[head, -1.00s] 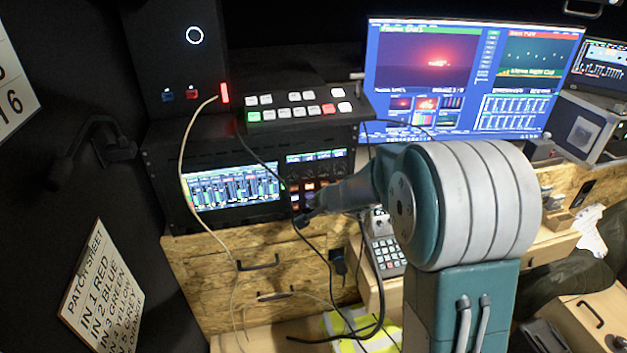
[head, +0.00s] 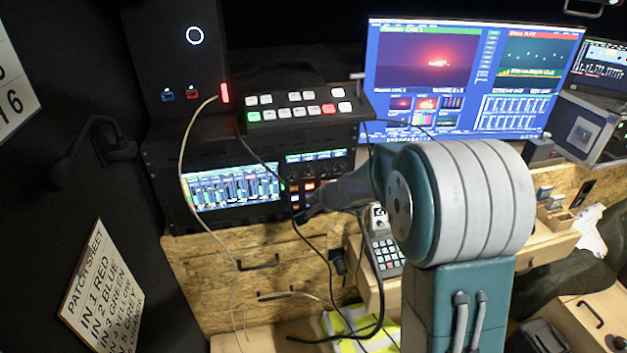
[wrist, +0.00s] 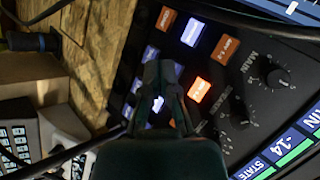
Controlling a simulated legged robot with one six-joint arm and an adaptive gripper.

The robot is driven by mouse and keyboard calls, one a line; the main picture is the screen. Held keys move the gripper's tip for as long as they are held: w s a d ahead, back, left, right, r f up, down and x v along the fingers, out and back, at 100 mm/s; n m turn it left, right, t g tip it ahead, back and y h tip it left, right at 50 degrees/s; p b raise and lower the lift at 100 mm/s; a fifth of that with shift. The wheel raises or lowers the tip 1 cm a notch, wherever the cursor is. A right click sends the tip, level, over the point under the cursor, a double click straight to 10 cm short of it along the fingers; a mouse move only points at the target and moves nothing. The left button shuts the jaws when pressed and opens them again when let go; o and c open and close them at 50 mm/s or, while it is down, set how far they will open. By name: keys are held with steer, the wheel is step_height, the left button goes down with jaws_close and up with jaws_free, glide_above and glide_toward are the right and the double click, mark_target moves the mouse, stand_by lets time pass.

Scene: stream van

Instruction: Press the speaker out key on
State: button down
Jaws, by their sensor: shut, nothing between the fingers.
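The rack audio unit (head: 160,190) sits on the wooden cabinet, with its key panel beside the lit screen. In the wrist view the panel has several keys, including a bright orange key (wrist: 199,90), a bright white-blue key (wrist: 193,30) and dimmer orange and blue keys. The labels are too small to read, so I cannot tell which is the speaker out key. My gripper (wrist: 160,72) is shut and empty, its fingertips over the keys; I cannot tell whether they touch. In the head view my gripper (head: 304,213) is at the panel's lower right, covering part of it.
Knobs (wrist: 277,77) lie beside the keys. A thin pale cable (head: 182,150) and a black cable (head: 325,255) hang across the unit's front. A switcher (head: 300,108) stands above. A keypad (head: 386,250) lies below right. Monitors (head: 470,75) stand behind.

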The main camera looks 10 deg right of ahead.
steer(key=shift+w, duration=0.25)
stand_by(0.4)
steer(key=shift+s, duration=0.7)
steer(key=shift+s, duration=0.1)
steer(key=shift+s, duration=2.9)
